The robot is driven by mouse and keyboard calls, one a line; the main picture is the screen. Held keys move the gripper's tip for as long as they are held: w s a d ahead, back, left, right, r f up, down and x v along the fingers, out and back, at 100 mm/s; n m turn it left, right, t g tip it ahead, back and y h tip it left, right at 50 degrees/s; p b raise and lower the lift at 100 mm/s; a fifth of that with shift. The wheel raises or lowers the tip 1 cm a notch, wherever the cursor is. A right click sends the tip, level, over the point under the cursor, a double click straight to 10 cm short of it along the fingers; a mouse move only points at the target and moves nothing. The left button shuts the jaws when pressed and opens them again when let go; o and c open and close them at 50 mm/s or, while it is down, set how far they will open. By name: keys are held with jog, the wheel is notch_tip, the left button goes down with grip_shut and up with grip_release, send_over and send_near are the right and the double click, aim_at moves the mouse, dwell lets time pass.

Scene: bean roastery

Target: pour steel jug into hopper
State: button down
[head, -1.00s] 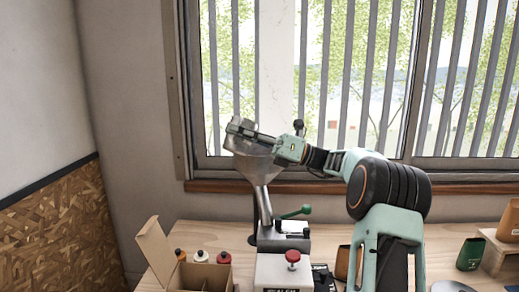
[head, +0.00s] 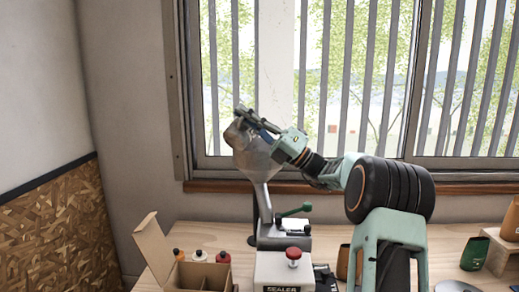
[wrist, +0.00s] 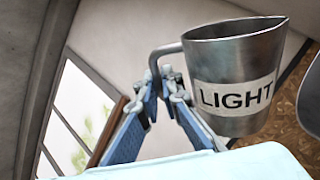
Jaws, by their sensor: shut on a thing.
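The steel jug (wrist: 235,70) shows large in the wrist view, with a white label reading LIGHT and its spout on the right. My gripper (wrist: 160,85) is shut on the jug's handle, at the left of the jug. In the head view my gripper (head: 254,122) is above the hopper (head: 259,168), a grey metal funnel on a stand. The jug (head: 236,132) is there at the hopper's upper left, tilted and partly hidden by the gripper. A curved metal edge at the right of the wrist view may be the hopper. The contents of jug and hopper cannot be seen.
A dark green pouch (head: 474,254) and a wooden stand (head: 499,250) are at right. The barred window is behind.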

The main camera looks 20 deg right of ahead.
jog(key=shift+r+m+t, duration=0.25)
jog(key=shift+m+t, duration=0.15)
jog(key=shift+m, duration=0.1)
jog(key=shift+w+d+f+m+t+h+b, duration=0.15)
jog(key=shift+m+t+h+b, duration=0.1)
jog(key=shift+m+t, duration=0.15)
jog(key=shift+w+d+f+m+t+h+b, duration=0.1)
jog(key=shift+d+m+t+h+b, duration=0.15)
jog(key=shift+m, duration=0.25)
jog(key=shift+w+d+m+t+h, duration=0.1)
jog(key=shift+d+m+t+h, duration=0.1)
jog(key=shift+m+t, duration=0.25)
jog(key=shift+w+d+m+t+h, duration=0.1)
jog(key=shift+m+t+h, duration=0.1)
jog(key=shift+m+t, duration=0.25)
jog(key=shift+w+d+r+m+t, duration=0.25)
jog(key=shift+r+m+t, duration=0.1)
jog(key=shift+r+m, duration=0.15)
jog(key=shift+w+d+r+m+t+h+p, duration=0.1)
jog(key=shift+w+d+m+t+h+p, duration=0.15)
jog(key=shift+m+h, duration=0.2)
jog(key=shift+w+d+r+m+t+h+p, duration=0.1)
jog(key=shift+d+m+t+h+p, duration=0.2)
jog(key=shift+m, duration=0.25)
jog(key=shift+w+d+m+t+h+p, duration=0.1)
jog(key=shift+d+m+t+h+p, duration=0.15)
jog(key=shift+m+t+h+p, duration=0.15)
jog(key=shift+f+m, duration=0.1)
jog(key=shift+m, duration=0.2)
